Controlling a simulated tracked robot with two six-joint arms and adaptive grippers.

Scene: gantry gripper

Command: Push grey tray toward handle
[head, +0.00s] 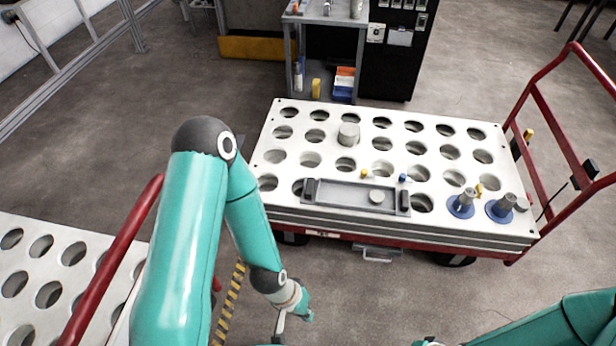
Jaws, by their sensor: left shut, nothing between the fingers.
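The grey tray (340,197) lies on the near edge of a white perforated cart top (283,157), with dark end blocks at its left and right. A small round light-grey piece (376,197) sits in its right half. The red tubular cart handle (536,88) stands at the right end of the cart, well apart from the tray. My left gripper (279,326) is shut and empty near the bottom of the view, in front of the cart and apart from the tray. My right arm shows at the bottom right; its gripper is out of view.
Two blue-based grey pieces (462,204) (501,208) stand on the cart right of the tray. A grey cylinder (348,134) stands behind it. Small yellow (364,174) and blue (402,178) pieces sit at its back edge. Another perforated cart top (48,248) is at left.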

